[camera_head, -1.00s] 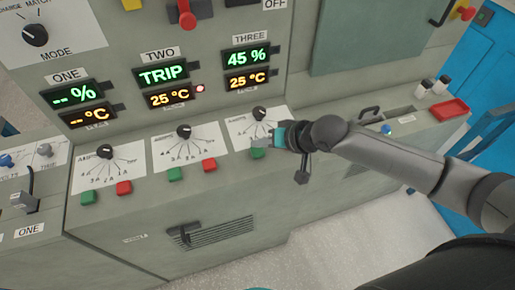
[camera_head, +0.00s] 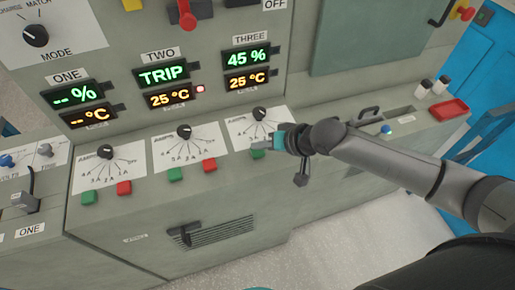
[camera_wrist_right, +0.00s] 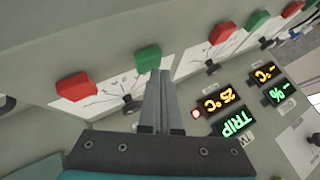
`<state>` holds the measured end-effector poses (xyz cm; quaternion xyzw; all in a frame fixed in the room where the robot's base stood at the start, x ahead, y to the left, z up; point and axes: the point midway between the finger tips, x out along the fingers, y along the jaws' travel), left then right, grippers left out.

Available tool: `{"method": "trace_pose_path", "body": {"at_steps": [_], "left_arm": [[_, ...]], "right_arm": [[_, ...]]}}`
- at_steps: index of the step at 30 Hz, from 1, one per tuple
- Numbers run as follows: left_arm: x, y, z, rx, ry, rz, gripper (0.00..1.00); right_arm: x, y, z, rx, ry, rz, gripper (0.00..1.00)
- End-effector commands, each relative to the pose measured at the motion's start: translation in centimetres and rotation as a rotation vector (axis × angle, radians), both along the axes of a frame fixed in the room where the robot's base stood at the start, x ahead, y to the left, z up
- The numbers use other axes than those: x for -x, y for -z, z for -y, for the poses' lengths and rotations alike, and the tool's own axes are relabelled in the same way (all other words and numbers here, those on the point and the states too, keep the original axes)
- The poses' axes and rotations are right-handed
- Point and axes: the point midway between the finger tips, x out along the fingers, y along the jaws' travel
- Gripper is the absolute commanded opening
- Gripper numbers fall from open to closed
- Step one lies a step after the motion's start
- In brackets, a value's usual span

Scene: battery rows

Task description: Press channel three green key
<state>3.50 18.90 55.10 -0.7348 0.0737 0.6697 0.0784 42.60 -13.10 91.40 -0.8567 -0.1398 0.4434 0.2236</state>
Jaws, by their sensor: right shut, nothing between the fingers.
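The channel three green key (camera_head: 257,154) is on the sloped panel below the THREE dial (camera_head: 259,114), partly behind my right gripper (camera_head: 268,144) in the head view. The key shows clearly in the right wrist view (camera_wrist_right: 148,58), a raised green block. My right gripper (camera_wrist_right: 160,73) is shut and empty, its fingertips close to the key's edge; I cannot tell whether they touch it. The channel three red key (camera_wrist_right: 75,87) lies to the left in the wrist view and is hidden by my gripper in the head view. My left gripper is not in view.
The channel two red key (camera_head: 209,164) and green key (camera_head: 175,174) lie to the left. The channel two display (camera_head: 163,75) reads TRIP beside a lit red lamp (camera_head: 200,89); the channel three display (camera_head: 247,56) reads 45 %. A red tray (camera_head: 449,110) stands at the right.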

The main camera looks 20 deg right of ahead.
Motion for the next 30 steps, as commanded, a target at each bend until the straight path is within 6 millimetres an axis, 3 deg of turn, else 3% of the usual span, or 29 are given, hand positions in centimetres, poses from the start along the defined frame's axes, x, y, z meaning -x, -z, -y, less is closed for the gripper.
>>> {"method": "trace_pose_path", "body": {"at_steps": [30], "left_arm": [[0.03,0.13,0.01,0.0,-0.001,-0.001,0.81]], "right_arm": [[0.02,0.92,-0.03,0.0,-0.001,-0.001,0.0]]}}
